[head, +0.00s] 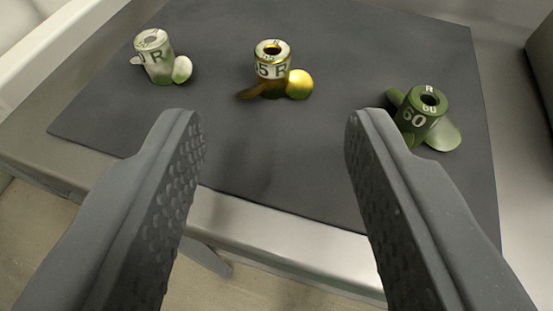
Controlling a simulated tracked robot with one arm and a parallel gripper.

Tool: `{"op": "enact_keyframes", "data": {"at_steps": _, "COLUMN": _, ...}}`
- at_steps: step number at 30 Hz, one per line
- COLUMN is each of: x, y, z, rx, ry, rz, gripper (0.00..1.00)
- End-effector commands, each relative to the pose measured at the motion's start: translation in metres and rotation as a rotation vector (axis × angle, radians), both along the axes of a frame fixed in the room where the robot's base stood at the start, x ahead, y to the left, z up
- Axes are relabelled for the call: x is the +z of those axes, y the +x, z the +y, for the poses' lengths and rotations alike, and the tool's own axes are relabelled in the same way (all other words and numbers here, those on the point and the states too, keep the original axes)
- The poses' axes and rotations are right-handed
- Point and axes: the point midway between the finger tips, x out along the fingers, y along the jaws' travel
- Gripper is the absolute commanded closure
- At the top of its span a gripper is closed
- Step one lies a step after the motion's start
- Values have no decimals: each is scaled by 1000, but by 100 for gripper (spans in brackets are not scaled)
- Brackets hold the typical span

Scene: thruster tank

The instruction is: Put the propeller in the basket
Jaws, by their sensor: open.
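Three propellers stand upright on a dark mat on a metal table in the head view. A pale green and white propeller (157,57) is at the far left. A gold-yellow propeller (272,69) marked with an R is in the middle. A dark green propeller (421,114) marked "60" is at the right, partly behind my right finger. My gripper (272,118) is open and empty, with its two fingers wide apart at the near side of the mat. The gold propeller shows beyond the gap between the fingertips. No basket shows in this view.
The dark mat (240,145) covers most of the table top. The bare metal table edge (285,230) runs along the near side, with floor below it. A white rail (75,45) is at the upper left. A dark object (544,65) is at the right edge.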

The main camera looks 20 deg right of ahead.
Motion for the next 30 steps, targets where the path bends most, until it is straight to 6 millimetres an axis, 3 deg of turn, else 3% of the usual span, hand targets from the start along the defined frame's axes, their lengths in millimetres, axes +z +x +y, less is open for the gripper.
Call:
{"op": "enact_keyframes", "data": {"at_steps": 11, "x": 2, "y": -5, "z": 2, "rx": 1, "ry": 0, "rz": 1, "gripper": 58}}
{"op": "enact_keyframes", "data": {"at_steps": 15, "x": 25, "y": 3, "z": 9, "rx": 13, "ry": -7, "rz": -8, "gripper": 58}}
{"op": "enact_keyframes", "data": {"at_steps": 17, "x": 52, "y": 10, "z": 17, "rx": 25, "ry": -14, "rz": -22, "gripper": 58}}
{"op": "enact_keyframes", "data": {"at_steps": 23, "x": 185, "y": 18, "z": 66, "rx": 87, "ry": -33, "rz": -64, "gripper": 58}}
{"op": "enact_keyframes", "data": {"at_steps": 26, "x": 256, "y": 3, "z": 94, "rx": 125, "ry": -36, "rz": -81, "gripper": 58}}
{"op": "enact_keyframes", "data": {"at_steps": 30, "x": 348, "y": -38, "z": 133, "rx": 182, "ry": -28, "rz": -103, "gripper": 58}}
